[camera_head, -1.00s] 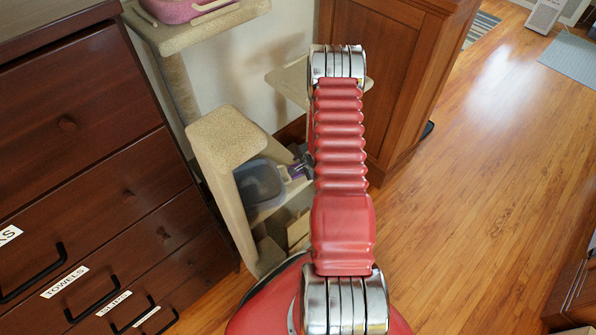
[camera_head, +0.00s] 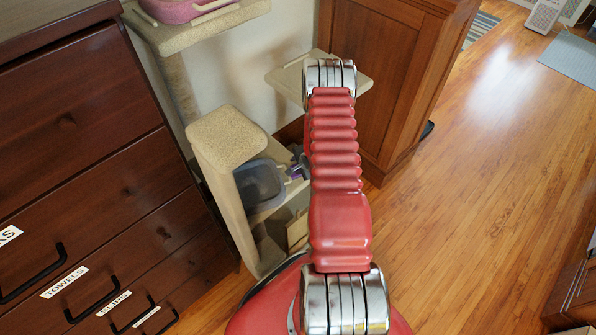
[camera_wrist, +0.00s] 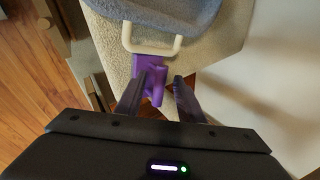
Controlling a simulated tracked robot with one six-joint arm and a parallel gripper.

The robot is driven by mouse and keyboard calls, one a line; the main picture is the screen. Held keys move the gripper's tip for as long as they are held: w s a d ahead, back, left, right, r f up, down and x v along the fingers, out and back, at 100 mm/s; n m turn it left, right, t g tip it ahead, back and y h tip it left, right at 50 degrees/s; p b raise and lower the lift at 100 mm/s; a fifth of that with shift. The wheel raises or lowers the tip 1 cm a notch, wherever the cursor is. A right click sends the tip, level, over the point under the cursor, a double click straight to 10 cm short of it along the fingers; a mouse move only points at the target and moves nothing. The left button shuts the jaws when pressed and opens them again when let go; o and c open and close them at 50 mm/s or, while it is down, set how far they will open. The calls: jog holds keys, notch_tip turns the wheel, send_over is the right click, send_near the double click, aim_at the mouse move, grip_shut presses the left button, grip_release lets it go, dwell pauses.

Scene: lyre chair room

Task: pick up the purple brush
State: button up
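The purple brush (camera_wrist: 151,70) lies on the edge of a beige carpeted shelf in the wrist view, close to the pale handle of a blue-grey bin. In the head view only a small bit of purple (camera_head: 295,173) shows beside my arm. My gripper (camera_wrist: 155,84) is open, its two dark fingers reaching to the brush. The brush's near end lies between the fingertips, close to the left finger, with a gap to the right finger. Whether the left finger touches it I cannot tell. In the head view my arm hides most of the gripper.
The blue-grey bin (camera_wrist: 165,18) sits on the shelf (camera_wrist: 216,42) of a carpeted cat tree (camera_head: 226,138). A dark wooden dresser (camera_head: 95,130) stands left, a wooden cabinet (camera_head: 385,80) behind my arm. Open wood floor (camera_head: 480,190) lies to the right.

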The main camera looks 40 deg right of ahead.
grip_shut()
dwell(0.5)
notch_tip(320, 180, up, 10)
dwell(0.8)
dwell(0.3)
jog(key=c, duration=0.6)
grip_release()
grip_shut()
